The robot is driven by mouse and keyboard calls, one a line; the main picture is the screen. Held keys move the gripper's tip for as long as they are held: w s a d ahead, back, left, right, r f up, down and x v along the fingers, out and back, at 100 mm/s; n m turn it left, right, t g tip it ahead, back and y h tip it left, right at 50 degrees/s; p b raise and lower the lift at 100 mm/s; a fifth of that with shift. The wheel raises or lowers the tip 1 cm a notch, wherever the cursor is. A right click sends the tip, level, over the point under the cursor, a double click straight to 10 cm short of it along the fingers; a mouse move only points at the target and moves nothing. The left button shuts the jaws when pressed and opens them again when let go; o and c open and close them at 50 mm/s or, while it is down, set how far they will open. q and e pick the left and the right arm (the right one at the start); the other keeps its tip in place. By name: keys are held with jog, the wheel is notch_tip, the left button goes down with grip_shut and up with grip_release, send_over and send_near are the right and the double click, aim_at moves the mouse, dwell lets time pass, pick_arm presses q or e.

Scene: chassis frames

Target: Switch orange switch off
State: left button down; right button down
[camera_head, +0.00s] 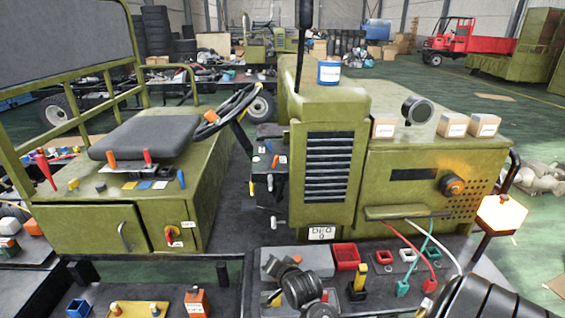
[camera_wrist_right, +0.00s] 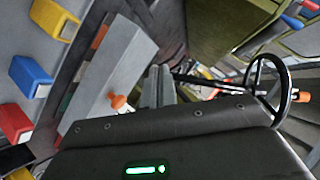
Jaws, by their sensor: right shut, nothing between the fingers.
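In the right wrist view, an orange switch knob (camera_wrist_right: 117,101) sticks out from the side of a grey box (camera_wrist_right: 108,68). I cannot tell whether it is on or off. My right gripper (camera_wrist_right: 158,80) is shut and empty; its fingertips are to the right of the knob, with a visible gap in the picture. In the head view, several orange parts show, such as an orange knob (camera_head: 452,186) on the green panel and an orange block (camera_head: 197,301) at the front. I cannot match the wrist view's knob to one of them. My left gripper is not in view.
A steering wheel (camera_wrist_right: 264,85) stands at the right of the wrist view. Yellow (camera_wrist_right: 55,19), blue (camera_wrist_right: 31,76) and red (camera_wrist_right: 15,123) blocks line its left.

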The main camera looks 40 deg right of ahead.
jog(key=w+d+r+m+t+h, duration=0.1)
jog(key=w+d+r+m+h, duration=0.1)
jog(key=w+d+r+m, duration=0.3)
jog(key=d+r+m+t+h, duration=0.1)
jog(key=r+m+t, duration=0.15)
jog(key=r, duration=0.45)
jog(key=m+h+p, duration=0.1)
jog(key=m+h, duration=0.3)
jog(key=m, duration=0.6)
send_near(283, 171)
jog(key=shift+s+r, duration=0.15)
jog(key=shift+r, duration=0.8)
jog(key=shift+n, duration=0.25)
jog(key=p+x, duration=0.1)
jog(key=x, duration=0.2)
jog(key=p+x, duration=0.2)
jog(key=x, duration=0.1)
jog(key=p+x, duration=0.1)
jog(key=x, duration=0.2)
jog(key=shift+a+r, duration=0.1)
jog(key=shift+r, duration=0.2)
jog(key=shift+w+d+p, duration=0.3)
jog(key=shift+w, duration=0.15)
jog(key=shift+f, duration=0.1)
